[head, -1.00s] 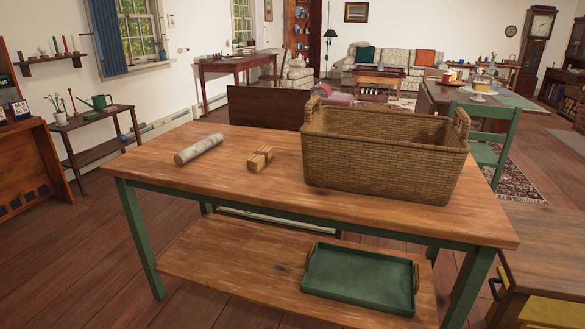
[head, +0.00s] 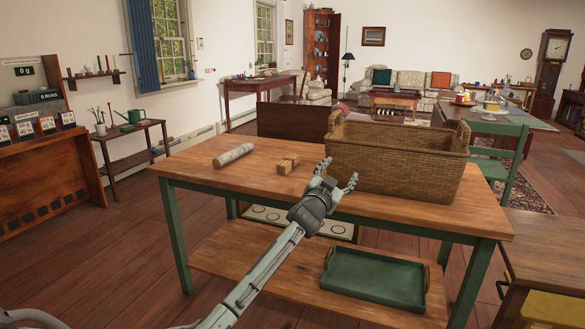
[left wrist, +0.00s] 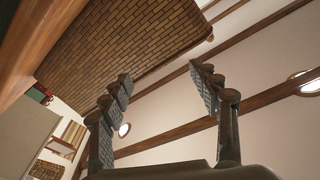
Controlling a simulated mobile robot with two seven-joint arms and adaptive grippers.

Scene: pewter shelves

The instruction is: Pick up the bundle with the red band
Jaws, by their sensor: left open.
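The bundle (head: 287,164) is a small tan block of sticks lying on the wooden tabletop, left of the wicker basket. A thin dark reddish band crosses its middle. My left gripper (head: 339,173) is open and empty, above the table's front part in front of the basket. It is right of the bundle and apart from it. In the left wrist view, my gripper's two fingers (left wrist: 162,82) are spread with nothing between them, and the bundle does not show. My right gripper is not in view.
The wicker basket (head: 395,168) stands close behind my left gripper; its woven side fills the upper left wrist view. A pale grey roll (head: 233,155) lies left of the bundle. A green tray (head: 372,280) rests on the lower shelf. The tabletop's left front is clear.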

